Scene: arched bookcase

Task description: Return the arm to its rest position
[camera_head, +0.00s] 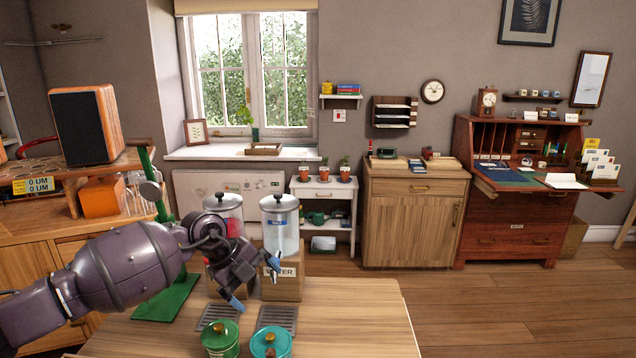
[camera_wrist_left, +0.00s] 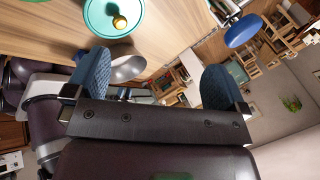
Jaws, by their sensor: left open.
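My left arm (camera_head: 130,265) reaches in from the left over the wooden table. My left gripper (camera_head: 254,284) is in front of the two drink dispensers, close to the one on a box marked WATER (camera_head: 283,284). In the left wrist view its two blue finger pads (camera_wrist_left: 155,82) stand wide apart, with nothing held between them. My right gripper is in neither view.
A clear dispenser (camera_head: 281,225) and a second one (camera_head: 222,206), partly hidden by my arm, stand on the table. A green-lidded jar (camera_head: 220,338) and a teal-lidded jar (camera_head: 271,342) are at the front. Drip trays (camera_head: 277,318) lie between. The table's right side is clear.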

